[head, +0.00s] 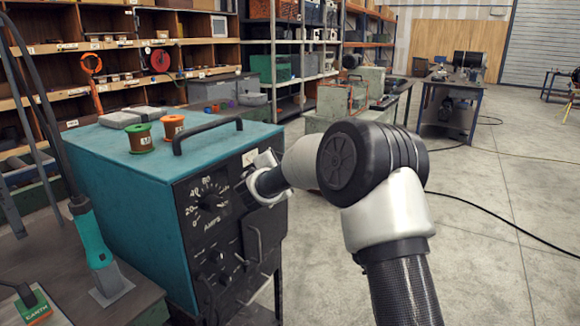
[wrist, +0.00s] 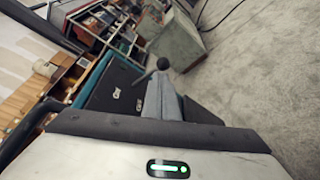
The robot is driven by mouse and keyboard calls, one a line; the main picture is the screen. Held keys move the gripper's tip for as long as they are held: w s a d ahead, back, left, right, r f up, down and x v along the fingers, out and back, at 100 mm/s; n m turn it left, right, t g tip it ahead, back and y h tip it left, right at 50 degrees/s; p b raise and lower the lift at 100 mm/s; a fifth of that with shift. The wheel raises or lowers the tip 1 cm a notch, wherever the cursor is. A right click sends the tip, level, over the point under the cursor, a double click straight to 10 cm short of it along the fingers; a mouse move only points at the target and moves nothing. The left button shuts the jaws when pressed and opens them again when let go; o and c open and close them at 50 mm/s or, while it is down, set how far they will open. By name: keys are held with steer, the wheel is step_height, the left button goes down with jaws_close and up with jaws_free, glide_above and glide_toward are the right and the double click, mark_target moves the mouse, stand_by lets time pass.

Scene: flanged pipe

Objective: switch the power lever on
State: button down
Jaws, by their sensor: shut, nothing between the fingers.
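The power source is a teal box (head: 150,190) with a black front panel (head: 215,250). In the wrist view its dark panel (wrist: 108,88) shows small white labels, too blurred to read surely. A lever with a round black knob (wrist: 162,63) sticks out from the panel just beyond my fingertips. I cannot tell whether knob and fingers touch. My gripper (wrist: 164,82) is shut and empty, its grey fingers together. In the head view my gripper (head: 262,182) is at the upper right of the panel, and my arm and gripper hide the lever there.
A black handle (head: 208,132) and two wire spools (head: 141,138) are on top of the box. A teal-handled tool (head: 95,240) stands on the bench at the left. Shelves (head: 130,45) line the back. The floor (head: 490,220) to the right is open, with a cable across it.

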step_height(320, 180, up, 3)
steer(key=n+g+p, duration=0.1)
steer(key=n+p, duration=0.2)
steer(key=p, duration=0.1)
steer(key=shift+n+g+h+p, duration=0.3)
steer(key=shift+h+p, duration=0.05)
steer(key=shift+h, duration=0.05)
steer(key=shift+s, duration=0.1)
steer(key=v, duration=1.7)
steer(key=shift+s, duration=0.1)
